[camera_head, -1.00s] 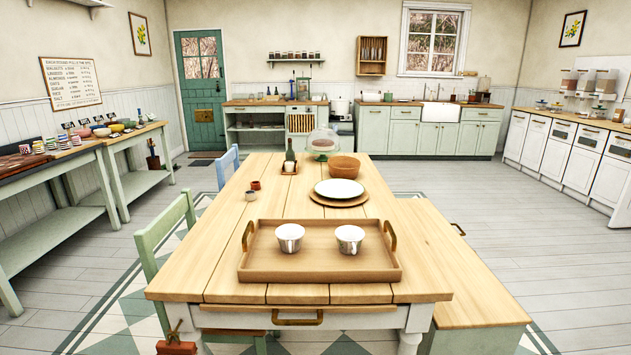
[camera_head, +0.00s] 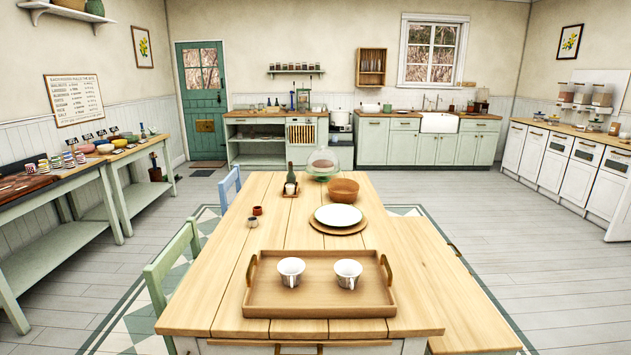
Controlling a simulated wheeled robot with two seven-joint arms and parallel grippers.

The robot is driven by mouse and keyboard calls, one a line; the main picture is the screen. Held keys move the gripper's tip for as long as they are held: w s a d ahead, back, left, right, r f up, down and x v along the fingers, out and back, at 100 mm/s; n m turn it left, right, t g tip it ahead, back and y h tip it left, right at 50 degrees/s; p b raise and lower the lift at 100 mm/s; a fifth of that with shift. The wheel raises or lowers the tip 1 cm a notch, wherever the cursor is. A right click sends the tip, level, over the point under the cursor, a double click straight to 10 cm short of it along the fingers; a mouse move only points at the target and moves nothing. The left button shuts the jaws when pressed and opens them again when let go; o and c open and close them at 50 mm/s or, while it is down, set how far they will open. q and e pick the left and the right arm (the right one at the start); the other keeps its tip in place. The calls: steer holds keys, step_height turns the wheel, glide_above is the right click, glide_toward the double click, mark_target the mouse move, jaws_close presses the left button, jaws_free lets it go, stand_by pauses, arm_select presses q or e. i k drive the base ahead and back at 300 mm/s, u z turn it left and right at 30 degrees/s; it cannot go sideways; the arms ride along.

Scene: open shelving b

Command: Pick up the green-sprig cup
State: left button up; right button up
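Two white cups stand upright side by side on a wooden tray (camera_head: 320,310) at the near end of the table. The left cup (camera_head: 291,272) and the right cup (camera_head: 348,274) each have patterned or shaded lower sides. The marks are too small to tell whether either is a green sprig. Several small coloured cups (camera_head: 56,161) stand on the left side bench, also too small to read. Neither of my grippers is in view.
Behind the tray, the wooden table (camera_head: 222,285) holds a white plate (camera_head: 338,215) on a round board, a brown bowl (camera_head: 342,190) and small pots (camera_head: 252,222). A green chair (camera_head: 172,268) stands at the left, a bench (camera_head: 455,300) at the right. The floor beyond is clear.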

mark_target(348, 272)
steer(key=z, duration=2.3)
steer(key=i, duration=2.7)
steer(key=u, duration=2.85)
